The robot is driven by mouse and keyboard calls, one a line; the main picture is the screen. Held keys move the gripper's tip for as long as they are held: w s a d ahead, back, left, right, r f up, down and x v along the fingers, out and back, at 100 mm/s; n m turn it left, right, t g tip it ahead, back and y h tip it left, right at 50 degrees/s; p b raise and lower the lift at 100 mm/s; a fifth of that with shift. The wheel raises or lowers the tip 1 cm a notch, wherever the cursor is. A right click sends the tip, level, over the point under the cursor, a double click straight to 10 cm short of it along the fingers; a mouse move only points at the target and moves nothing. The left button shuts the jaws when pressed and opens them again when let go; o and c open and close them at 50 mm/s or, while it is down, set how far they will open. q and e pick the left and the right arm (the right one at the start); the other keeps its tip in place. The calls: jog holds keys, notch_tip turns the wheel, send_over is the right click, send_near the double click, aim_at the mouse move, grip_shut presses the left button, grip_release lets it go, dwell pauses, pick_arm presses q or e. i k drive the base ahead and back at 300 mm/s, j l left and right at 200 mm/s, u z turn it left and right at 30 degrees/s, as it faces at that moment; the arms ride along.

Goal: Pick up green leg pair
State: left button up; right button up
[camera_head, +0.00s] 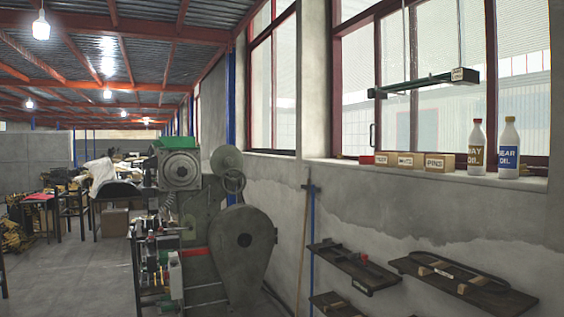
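I cannot make out a green leg pair for certain. A green block (176,143) sits on top of the rivet press (240,255), behind its round-faced housing. Neither of my grippers shows in this view.
The window sill (400,172) holds labelled boxes (400,160) and two oil bottles, one brown-labelled (475,155) and one blue-labelled (508,158). Wall shelves (465,283) stick out at lower right. Cluttered tables (75,200) stand at left. The floor (75,270) at lower left is clear.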

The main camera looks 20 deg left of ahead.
aim_at(466, 76)
jog(key=j+z, duration=0.1)
jog(key=z, duration=0.25)
jog(key=i+j+z, duration=0.1)
jog(key=z, duration=0.2)
jog(key=i+j+z, duration=0.1)
jog(key=j+z, duration=0.2)
jog(key=j, duration=0.35)
jog(key=j+z, duration=0.25)
jog(key=j, duration=0.4)
jog(key=j+z, duration=0.2)
jog(key=j, duration=2.5)
